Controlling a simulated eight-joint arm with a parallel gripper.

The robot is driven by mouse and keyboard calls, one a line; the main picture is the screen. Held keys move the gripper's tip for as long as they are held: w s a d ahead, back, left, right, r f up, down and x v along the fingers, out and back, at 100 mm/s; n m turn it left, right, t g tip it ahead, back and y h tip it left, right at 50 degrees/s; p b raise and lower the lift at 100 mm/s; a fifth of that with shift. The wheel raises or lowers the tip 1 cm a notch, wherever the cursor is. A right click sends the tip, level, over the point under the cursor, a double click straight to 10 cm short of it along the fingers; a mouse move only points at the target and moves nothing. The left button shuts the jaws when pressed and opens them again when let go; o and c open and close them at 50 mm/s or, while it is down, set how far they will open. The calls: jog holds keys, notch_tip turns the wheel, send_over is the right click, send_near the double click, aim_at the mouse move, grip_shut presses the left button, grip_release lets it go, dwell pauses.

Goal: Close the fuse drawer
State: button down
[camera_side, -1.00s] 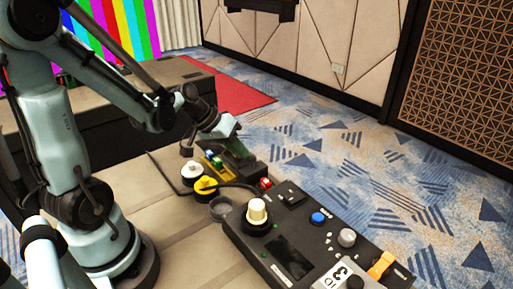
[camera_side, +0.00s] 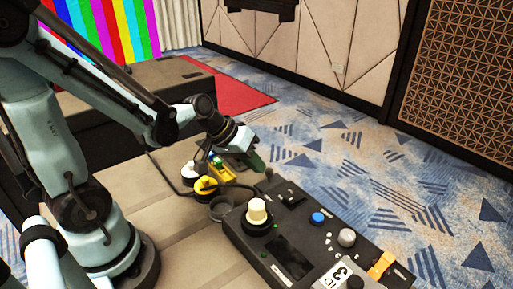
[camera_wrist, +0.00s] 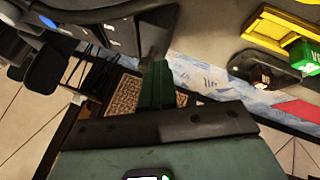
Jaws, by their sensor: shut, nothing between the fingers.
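My gripper (camera_side: 256,162) is shut and empty, its green fingers beyond the far end of the black control panel (camera_side: 268,225). In the wrist view the shut fingers (camera_wrist: 158,75) show at the centre, beside a dark panel edge. A yellow holder (camera_side: 222,172) with a green piece (camera_side: 217,162) lies left of my gripper; the yellow frame (camera_wrist: 262,28) and green block (camera_wrist: 303,55) also show at upper right in the wrist view. I cannot make out which part is the fuse drawer or how far open it stands.
The panel carries a cream knob (camera_side: 257,211), a blue button (camera_side: 318,218), a grey knob (camera_side: 347,237) and an orange piece (camera_side: 382,265). A yellow plug (camera_side: 204,189), a white round part and a dark cable lie beside it. Carpeted floor is open beyond.

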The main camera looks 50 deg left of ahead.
jog(key=shift+s+a+r, duration=2.95)
jog(key=shift+s+r, duration=0.55)
jog(key=shift+r, duration=0.6)
jog(key=w+d+f+m+y, duration=0.1)
jog(key=d+m+y, duration=0.2)
jog(key=d, duration=0.4)
jog(key=shift+d+f+m+t, duration=0.15)
jog(key=shift+d+m+t, duration=0.15)
jog(key=shift+m, duration=0.3)
